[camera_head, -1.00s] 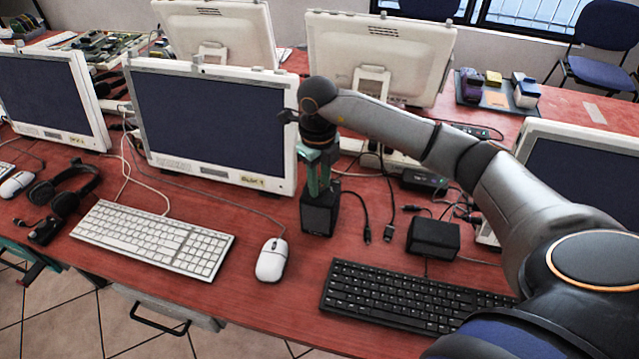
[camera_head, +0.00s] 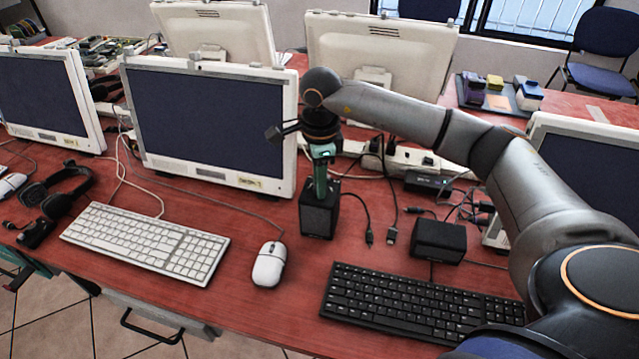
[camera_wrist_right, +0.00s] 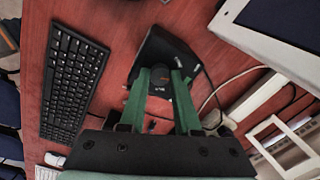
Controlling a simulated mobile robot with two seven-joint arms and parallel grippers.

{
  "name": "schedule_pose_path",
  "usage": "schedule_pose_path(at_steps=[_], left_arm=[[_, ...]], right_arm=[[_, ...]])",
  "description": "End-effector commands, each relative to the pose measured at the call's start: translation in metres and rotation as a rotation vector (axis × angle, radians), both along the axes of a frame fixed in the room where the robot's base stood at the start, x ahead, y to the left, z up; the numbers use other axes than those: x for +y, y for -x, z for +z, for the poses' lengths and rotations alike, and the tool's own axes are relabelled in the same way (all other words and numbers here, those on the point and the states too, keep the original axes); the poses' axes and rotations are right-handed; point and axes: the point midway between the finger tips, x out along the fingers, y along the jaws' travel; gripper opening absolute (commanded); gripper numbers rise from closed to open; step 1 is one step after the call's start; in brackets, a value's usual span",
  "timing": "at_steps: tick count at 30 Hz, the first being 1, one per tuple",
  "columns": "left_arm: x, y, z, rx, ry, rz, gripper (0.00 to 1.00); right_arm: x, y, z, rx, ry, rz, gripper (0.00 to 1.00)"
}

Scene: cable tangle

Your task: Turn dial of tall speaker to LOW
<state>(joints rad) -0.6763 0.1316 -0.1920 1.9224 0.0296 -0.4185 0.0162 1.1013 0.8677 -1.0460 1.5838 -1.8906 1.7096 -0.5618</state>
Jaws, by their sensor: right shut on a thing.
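The tall speaker (camera_head: 319,217) is a small black box standing upright on the red desk, right of the white mouse. My right gripper (camera_head: 320,190) points down at its top from above. In the right wrist view, the gripper's green fingers (camera_wrist_right: 160,82) are shut on the dark round dial (camera_wrist_right: 160,89), one on each side. Small lettering shows near the dial, too small to read, so its setting cannot be told. The speaker body (camera_wrist_right: 165,48) lies just beyond the fingertips. Part of my left gripper (camera_head: 18,268), green, shows at the lower left edge; its jaws are unclear.
A low black box (camera_head: 438,240) with cables stands to the right. A black keyboard (camera_head: 420,305) lies in front, and a white mouse (camera_head: 268,264) and white keyboard (camera_head: 145,242) lie left. A monitor (camera_head: 210,120) stands close behind left. Loose cables and a power strip (camera_head: 410,160) lie behind.

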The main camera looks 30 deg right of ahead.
Motion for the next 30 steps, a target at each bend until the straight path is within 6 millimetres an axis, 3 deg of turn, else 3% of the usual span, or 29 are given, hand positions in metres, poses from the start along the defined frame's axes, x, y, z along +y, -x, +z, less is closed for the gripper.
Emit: schedule_pose_path(at_steps=[18,30], left_arm=[[-0.011,-0.011,-0.006,-0.016,0.014,-0.022,0.50],[-0.014,-0.013,-0.007,-0.016,0.016,-0.027,0.50]], right_arm=[[-0.001,0.000,0.000,-0.002,0.001,0.547,0.00],[-0.001,0.000,0.000,-0.001,0.001,0.727,0.00]])
